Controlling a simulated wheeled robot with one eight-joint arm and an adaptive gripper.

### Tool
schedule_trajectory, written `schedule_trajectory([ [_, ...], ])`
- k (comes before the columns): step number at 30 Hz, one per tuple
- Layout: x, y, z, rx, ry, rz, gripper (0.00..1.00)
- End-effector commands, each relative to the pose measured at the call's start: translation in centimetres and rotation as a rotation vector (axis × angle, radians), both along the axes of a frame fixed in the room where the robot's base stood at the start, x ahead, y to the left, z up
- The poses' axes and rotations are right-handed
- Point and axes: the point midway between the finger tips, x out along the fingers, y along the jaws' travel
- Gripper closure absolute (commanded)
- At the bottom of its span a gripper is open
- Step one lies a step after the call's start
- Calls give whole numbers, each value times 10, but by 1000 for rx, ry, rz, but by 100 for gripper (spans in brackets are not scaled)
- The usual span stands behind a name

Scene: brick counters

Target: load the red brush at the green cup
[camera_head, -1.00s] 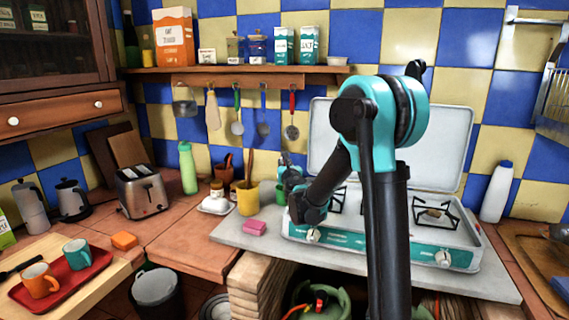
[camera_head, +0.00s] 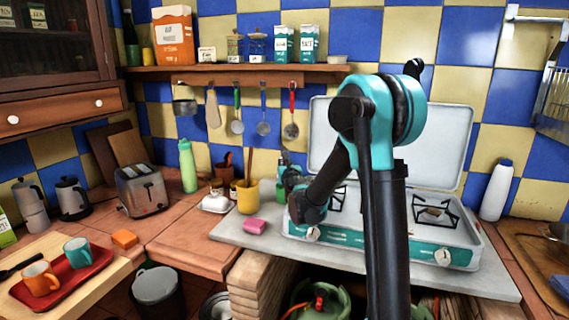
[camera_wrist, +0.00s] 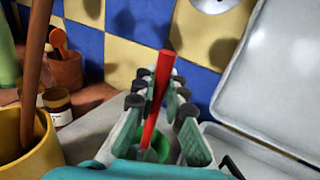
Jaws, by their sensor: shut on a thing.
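The red brush (camera_wrist: 163,80) shows in the wrist view as a red handle standing slightly tilted between my fingers. My gripper (camera_wrist: 157,100) is shut on it. The green cup (camera_wrist: 157,150) is below and partly hidden by the fingers; the lower end of the brush overlaps it in the picture. I cannot tell whether it touches the cup. In the head view the green cup (camera_head: 281,192) stands on the counter beside the yellow pot, under my gripper (camera_head: 284,163). The brush cannot be made out there.
The yellow pot (camera_head: 248,198) with a wooden handle stands close left of the green cup. A pink sponge (camera_head: 255,226) lies in front. The open camping stove (camera_head: 385,240) is just to the right. Utensils hang from the shelf (camera_head: 235,72) behind.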

Motion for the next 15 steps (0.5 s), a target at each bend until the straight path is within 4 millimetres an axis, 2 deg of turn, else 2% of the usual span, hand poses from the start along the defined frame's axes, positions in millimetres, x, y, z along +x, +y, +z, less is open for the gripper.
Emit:
schedule_trajectory([
  [10, 0, 0, -1, 1, 0, 0, 100],
  [15, -1, 0, 7, 1, 0, 0, 100],
])
